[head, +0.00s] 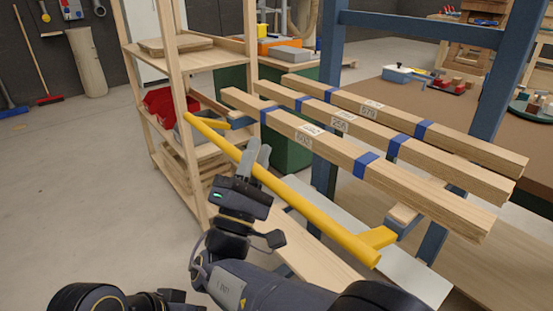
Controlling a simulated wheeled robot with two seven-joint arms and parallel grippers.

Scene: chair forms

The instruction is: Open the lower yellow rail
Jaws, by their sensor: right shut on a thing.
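One long yellow rail (312,212) runs slantwise from the wooden shelf at upper left to the lower right. Short yellow arms join it near both ends, reaching back toward the rack. My right gripper (257,156) is at the rail left of its middle and is shut on it; the fingers partly cover the rail there. No second yellow rail shows. My left gripper is not in view.
Three wooden beams with blue bands (365,164) lie behind and above the rail by a blue rack post (498,85). A wooden shelf (191,57) stands close to the rail's far end. The floor (70,190) at left is clear.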

